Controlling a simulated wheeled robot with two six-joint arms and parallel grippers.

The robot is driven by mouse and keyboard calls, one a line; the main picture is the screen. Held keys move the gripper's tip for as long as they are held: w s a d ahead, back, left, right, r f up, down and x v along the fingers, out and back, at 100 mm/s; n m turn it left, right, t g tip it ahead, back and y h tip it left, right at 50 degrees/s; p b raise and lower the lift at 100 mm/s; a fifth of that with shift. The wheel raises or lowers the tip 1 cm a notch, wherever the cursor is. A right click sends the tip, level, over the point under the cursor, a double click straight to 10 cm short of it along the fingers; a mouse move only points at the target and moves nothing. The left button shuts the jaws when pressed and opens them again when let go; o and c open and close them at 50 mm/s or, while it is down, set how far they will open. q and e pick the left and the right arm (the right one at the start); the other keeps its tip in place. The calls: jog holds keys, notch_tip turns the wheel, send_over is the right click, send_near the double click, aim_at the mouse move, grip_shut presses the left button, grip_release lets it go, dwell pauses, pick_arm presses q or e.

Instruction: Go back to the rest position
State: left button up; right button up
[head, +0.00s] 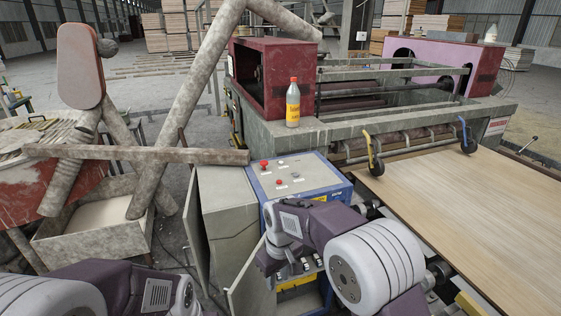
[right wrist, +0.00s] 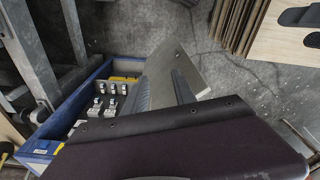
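My right arm reaches in from the lower right of the head view, and its wrist end, with the right gripper (head: 272,258), is at the front of the blue control cabinet (head: 338,193), near its open door (head: 246,279). The fingertips do not show clearly there. In the right wrist view a dark purple part of my own arm fills the bottom. Beyond it the grey door (right wrist: 190,68) stands open beside the cabinet's blue frame (right wrist: 50,130), with switches (right wrist: 108,98) inside. Contact between gripper and door cannot be told. My left arm shows at the lower left of the head view; its gripper is not visible.
A wooden sheet (head: 480,215) lies on the conveyor at right. A yellow bottle with a red cap (head: 293,103) stands on the machine ledge. Red buttons (head: 264,164) top the cabinet. A grey beam (head: 130,153) and a grey cabinet (head: 228,205) are close at left.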

jog(key=s+d+f+m+b, duration=0.2)
jog(key=s+d+m+b, duration=0.1)
jog(key=d, duration=0.7)
jog(key=s+d+f+m+b, duration=0.1)
jog(key=s+d+f+m, duration=0.1)
jog(key=s, duration=0.4)
jog(key=s+d+f+m, duration=0.2)
jog(key=s+d+f, duration=0.3)
jog(key=s+d, duration=0.1)
jog(key=shift+s+d+m+b, duration=0.35)
jog(key=shift+s+m+b, duration=0.05)
jog(key=shift+s, duration=0.15)
